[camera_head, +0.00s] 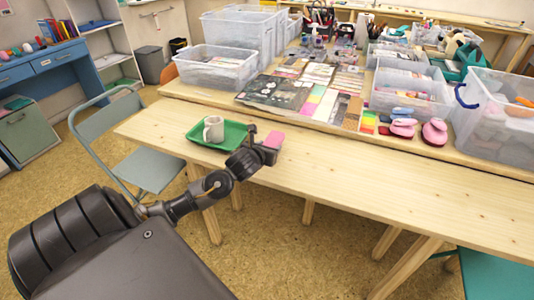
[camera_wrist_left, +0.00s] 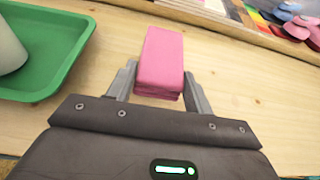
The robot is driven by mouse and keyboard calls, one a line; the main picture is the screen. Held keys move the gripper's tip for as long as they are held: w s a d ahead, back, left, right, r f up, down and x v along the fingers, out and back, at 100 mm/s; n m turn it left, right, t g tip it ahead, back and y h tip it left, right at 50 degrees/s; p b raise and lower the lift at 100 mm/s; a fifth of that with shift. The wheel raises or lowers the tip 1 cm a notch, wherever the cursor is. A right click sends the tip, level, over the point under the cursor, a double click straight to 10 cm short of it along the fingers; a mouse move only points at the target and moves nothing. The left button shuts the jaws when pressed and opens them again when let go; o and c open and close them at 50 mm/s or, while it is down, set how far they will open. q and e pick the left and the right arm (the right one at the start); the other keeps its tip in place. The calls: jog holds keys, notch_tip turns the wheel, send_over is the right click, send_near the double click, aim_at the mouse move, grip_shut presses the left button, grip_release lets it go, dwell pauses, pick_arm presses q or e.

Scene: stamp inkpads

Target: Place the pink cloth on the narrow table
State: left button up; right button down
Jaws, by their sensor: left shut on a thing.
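The pink cloth (camera_wrist_left: 161,62) is a small folded block between the two fingers of my left gripper (camera_wrist_left: 158,85), which is shut on it. In the head view the cloth (camera_head: 274,139) shows at the tip of my left gripper (camera_head: 268,148), over the narrow table (camera_head: 400,190), just right of the green tray. I cannot tell whether the cloth touches the wood. My right gripper is not in view.
A green tray (camera_head: 233,134) with a white mug (camera_head: 214,129) is left of the gripper. A wider table behind carries clear bins (camera_head: 215,68), cards and pink inkpads (camera_head: 434,132). The narrow table's right part is bare. A folding chair (camera_head: 150,165) stands left.

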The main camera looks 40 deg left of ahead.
pick_arm(q)
jog(key=f, duration=0.3)
jog(key=shift+a+f, duration=0.15)
jog(key=shift+a, duration=0.1)
jog(key=shift+f, duration=0.2)
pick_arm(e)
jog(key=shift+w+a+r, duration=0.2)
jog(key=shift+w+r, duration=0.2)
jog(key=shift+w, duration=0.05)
pick_arm(q)
jog(key=shift+b, duration=0.3)
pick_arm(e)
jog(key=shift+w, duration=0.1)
pick_arm(q)
jog(key=o, duration=1)
jog(key=shift+c, duration=0.2)
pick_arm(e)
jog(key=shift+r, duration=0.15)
pick_arm(q)
jog(key=shift+r, duration=0.1)
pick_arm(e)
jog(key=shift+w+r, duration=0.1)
